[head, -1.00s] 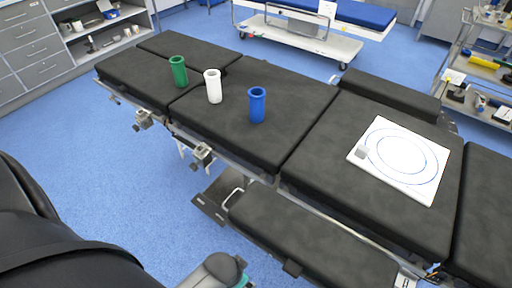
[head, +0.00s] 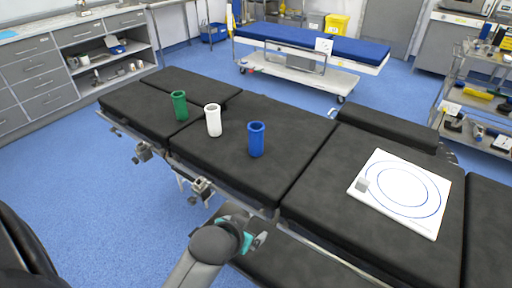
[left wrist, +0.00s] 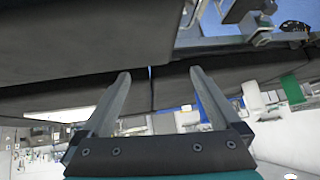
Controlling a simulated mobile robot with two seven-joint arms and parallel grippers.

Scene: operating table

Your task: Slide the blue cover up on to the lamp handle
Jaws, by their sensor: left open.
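The blue cover (head: 256,140) is an open-topped tube standing upright on the black operating table (head: 300,112), rightmost of three similar tubes. My left gripper (head: 258,241) is at the table's near edge, below and apart from the blue cover in the head view. In the left wrist view the jaws (left wrist: 160,74) are open, with nothing between them. The view there is inverted, and the blue cover (left wrist: 213,108) shows partly behind the right-hand finger. I cannot make out the lamp handle in either view. My right gripper is not in view.
A white tube (head: 213,120) and a green tube (head: 180,105) stand left of the blue cover. A white board (head: 432,222) with blue rings and a small grey block (head: 363,184) lies on the right. Clamps (head: 201,187) stick out along the near table edge.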

